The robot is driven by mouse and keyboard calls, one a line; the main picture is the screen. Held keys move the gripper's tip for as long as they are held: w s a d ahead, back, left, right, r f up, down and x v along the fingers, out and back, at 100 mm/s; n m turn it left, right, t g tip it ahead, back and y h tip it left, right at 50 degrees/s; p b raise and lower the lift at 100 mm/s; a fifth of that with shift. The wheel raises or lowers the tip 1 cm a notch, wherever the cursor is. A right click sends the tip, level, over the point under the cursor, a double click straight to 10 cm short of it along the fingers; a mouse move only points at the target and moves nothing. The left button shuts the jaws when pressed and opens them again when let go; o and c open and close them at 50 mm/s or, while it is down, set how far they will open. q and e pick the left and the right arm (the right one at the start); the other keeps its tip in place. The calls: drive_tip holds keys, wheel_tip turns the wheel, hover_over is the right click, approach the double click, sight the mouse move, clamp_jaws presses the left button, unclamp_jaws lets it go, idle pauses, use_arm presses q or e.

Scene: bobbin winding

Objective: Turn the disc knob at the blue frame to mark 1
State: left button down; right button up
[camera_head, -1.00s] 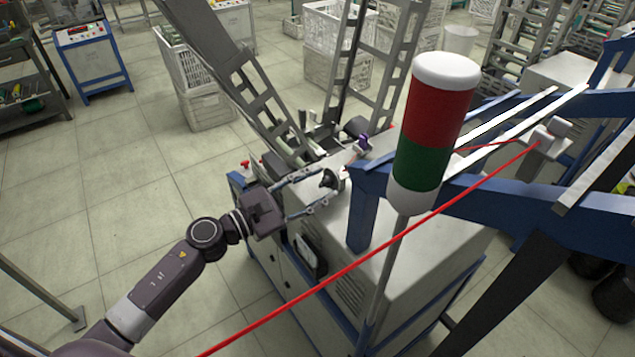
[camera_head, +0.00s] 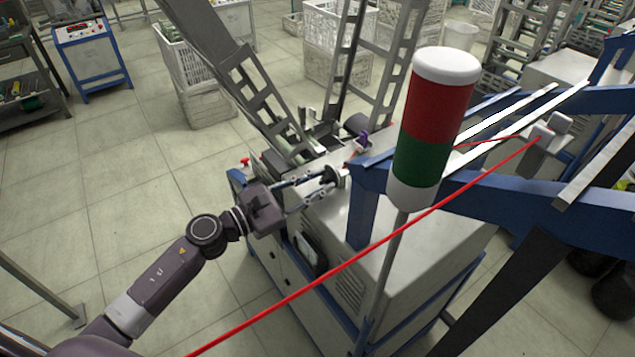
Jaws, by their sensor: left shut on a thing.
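The disc knob (camera_head: 329,175) is a small dark disc on a pale mount near the end of the blue frame (camera_head: 362,210), on top of the grey machine. My left gripper (camera_head: 324,182) reaches in from the left, and its two fingers are shut on the knob's sides. The knob is partly hidden by the fingers, and mark 1 is too small to make out. My right gripper is not in view.
A red, green and white signal lamp (camera_head: 435,125) on a grey pole stands right of the knob. A red line (camera_head: 330,273) crosses in front of the machine. Grey ladder-like beams (camera_head: 255,90) rise behind. White crates (camera_head: 200,100) stand on the floor at the back.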

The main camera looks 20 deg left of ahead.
use_arm(q)
drive_tip(key=n, duration=0.2)
drive_tip(key=shift+n, duration=0.3)
drive_tip(key=n, duration=0.3)
drive_tip(key=shift+n, duration=0.3)
drive_tip(key=n+p, duration=0.1)
drive_tip(key=n, duration=0.4)
drive_tip(key=shift+a, duration=0.1)
drive_tip(key=n+p, duration=0.1)
drive_tip(key=n, duration=0.4)
drive_tip(key=shift+w+n, duration=0.1)
drive_tip(key=shift+n, duration=0.3)
drive_tip(key=n+p, duration=0.2)
drive_tip(key=n, duration=0.4)
drive_tip(key=shift+a+f, duration=0.1)
drive_tip(key=shift+f, duration=0.05)
drive_tip(key=c, duration=1.7)
unclamp_jaws()
